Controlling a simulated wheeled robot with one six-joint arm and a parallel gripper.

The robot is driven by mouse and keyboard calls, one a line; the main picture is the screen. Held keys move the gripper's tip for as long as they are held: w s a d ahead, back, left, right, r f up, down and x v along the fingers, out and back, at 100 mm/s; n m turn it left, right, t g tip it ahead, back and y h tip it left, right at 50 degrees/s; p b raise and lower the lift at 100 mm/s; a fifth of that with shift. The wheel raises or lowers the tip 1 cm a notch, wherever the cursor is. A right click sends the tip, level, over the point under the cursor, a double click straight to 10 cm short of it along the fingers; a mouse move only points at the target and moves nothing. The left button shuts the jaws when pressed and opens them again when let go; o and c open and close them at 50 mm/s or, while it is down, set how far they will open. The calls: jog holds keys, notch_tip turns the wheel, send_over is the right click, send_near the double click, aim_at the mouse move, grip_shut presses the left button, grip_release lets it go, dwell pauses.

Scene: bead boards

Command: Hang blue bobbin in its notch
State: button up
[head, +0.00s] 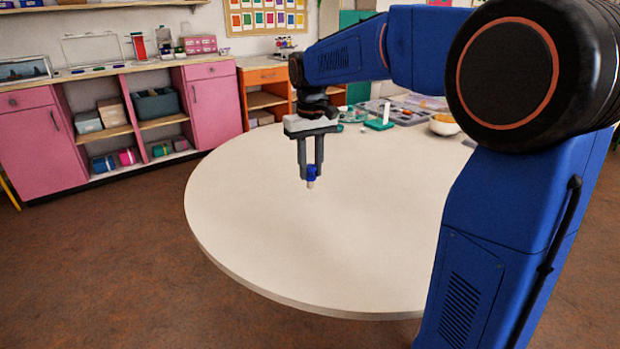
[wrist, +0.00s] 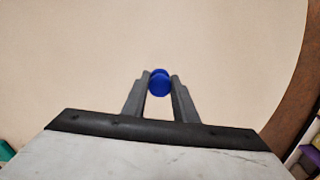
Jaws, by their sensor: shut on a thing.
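The blue bobbin (head: 311,173) is held between the fingertips of my gripper (head: 312,168), above the round table, in the head view. It has a blue upper part and a pale lower end, and it hangs about upright. In the wrist view its round blue top (wrist: 159,82) shows between the two grey fingers of my gripper (wrist: 159,86). I cannot make out a notched holder for the bobbin in either view.
The round cream table (head: 250,240) is bare at the front and left. At its back are a green-based white stand (head: 379,123), a compartment tray (head: 403,112) and a bowl (head: 443,125). Pink cabinets (head: 213,107) stand beyond the table at the left.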

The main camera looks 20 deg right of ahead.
aim_at(311, 176)
jog(key=shift+f, duration=1.7)
jog(key=o, duration=1)
jog(key=shift+f, duration=0.1)
jog(key=shift+o, duration=0.2)
